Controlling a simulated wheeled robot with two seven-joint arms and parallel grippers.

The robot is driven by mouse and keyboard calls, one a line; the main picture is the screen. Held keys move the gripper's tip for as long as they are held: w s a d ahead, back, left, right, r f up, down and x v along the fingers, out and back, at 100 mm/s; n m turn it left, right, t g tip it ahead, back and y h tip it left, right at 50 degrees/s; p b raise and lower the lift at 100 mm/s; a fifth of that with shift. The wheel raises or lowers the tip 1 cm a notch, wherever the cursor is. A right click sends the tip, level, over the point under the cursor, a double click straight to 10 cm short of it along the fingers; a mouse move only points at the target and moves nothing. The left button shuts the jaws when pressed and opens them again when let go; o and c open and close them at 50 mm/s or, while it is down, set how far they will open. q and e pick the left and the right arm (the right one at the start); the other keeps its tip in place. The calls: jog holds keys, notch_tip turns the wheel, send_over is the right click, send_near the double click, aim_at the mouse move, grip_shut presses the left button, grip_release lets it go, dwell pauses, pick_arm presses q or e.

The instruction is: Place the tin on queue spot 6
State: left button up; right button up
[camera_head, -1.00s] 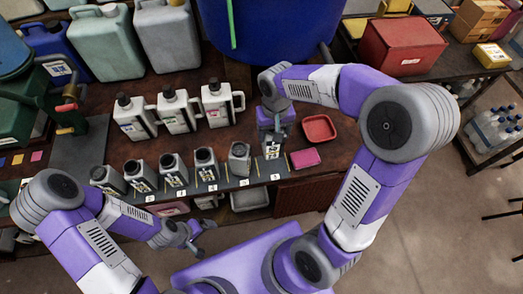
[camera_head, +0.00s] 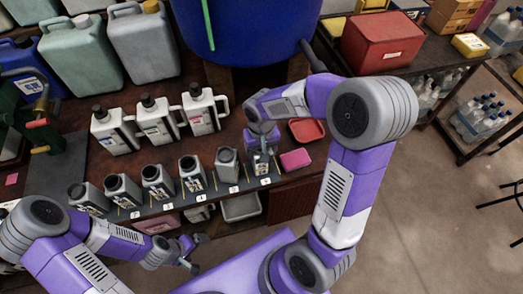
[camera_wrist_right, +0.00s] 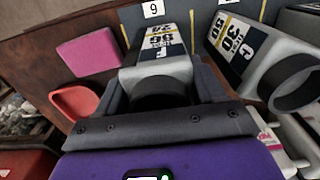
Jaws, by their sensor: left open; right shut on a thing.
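My right gripper (camera_head: 261,148) is shut on a grey tin with a dark cap and a printed label (camera_head: 262,166). The tin is upright at the right end of the row, just behind a white number card (camera_head: 266,182). In the right wrist view, the tin (camera_wrist_right: 158,52) is between the fingers, and the card (camera_wrist_right: 153,9) shows a 6 turned upside down. The tin's base is at the dark strip (camera_head: 215,194); I cannot tell whether it rests there. My left gripper (camera_head: 192,252) is open and empty, low in front of the bench.
Several similar tins stand left along the strip; the nearest (camera_head: 227,166) is close beside my right gripper. A pink block (camera_head: 295,159) and a red tray (camera_head: 307,131) lie to the right. White jugs (camera_head: 203,110) and a big blue vat (camera_head: 250,30) stand behind.

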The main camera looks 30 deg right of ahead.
jog(key=shift+f, duration=0.2)
jog(key=o, duration=1.1)
jog(key=shift+r, duration=0.1)
jog(key=shift+c, duration=0.2)
jog(key=shift+r, duration=0.1)
notch_tip(320, 180, up, 12)
jog(key=p, duration=0.4)
jog(key=shift+r, duration=0.1)
